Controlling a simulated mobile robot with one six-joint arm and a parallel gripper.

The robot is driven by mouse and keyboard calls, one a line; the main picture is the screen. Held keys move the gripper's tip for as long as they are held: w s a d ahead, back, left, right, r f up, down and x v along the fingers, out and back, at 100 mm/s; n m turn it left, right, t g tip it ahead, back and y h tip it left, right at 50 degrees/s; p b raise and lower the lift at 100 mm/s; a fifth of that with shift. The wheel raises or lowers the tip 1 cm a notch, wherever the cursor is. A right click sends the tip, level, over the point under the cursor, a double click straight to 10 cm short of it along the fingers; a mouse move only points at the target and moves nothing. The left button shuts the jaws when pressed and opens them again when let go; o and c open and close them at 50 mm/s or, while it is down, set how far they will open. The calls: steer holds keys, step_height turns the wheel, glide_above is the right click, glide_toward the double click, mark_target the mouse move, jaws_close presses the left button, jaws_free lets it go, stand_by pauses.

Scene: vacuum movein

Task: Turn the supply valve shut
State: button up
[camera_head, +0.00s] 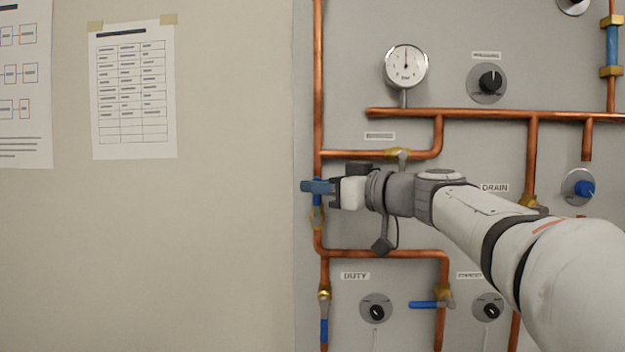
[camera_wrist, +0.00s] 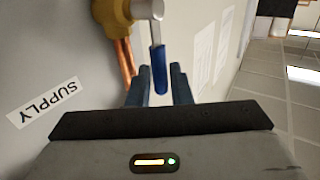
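The supply valve has a blue lever handle (camera_wrist: 160,72) on a metallic stem and a brass body (camera_wrist: 112,14), seen in the wrist view near an upside-down SUPPLY label (camera_wrist: 43,102). My gripper (camera_wrist: 158,82) has its two blue-grey fingers on either side of the handle's end, with narrow gaps showing, so it looks open around the handle. In the head view, my gripper (camera_head: 316,187) is at the left vertical copper pipe, above a brass fitting (camera_head: 317,217). The fingers hide most of the handle there.
Copper pipes (camera_head: 420,113) run close around my arm. A gauge (camera_head: 406,66), a dark knob (camera_head: 489,82), a blue knob (camera_head: 583,190) and a lower blue lever (camera_head: 424,304) are on the panel. The wall to the left is clear except for paper sheets (camera_head: 133,90).

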steer(key=shift+w+a, duration=0.2)
steer(key=shift+a, duration=0.1)
steer(key=shift+c, duration=0.5)
jaws_close()
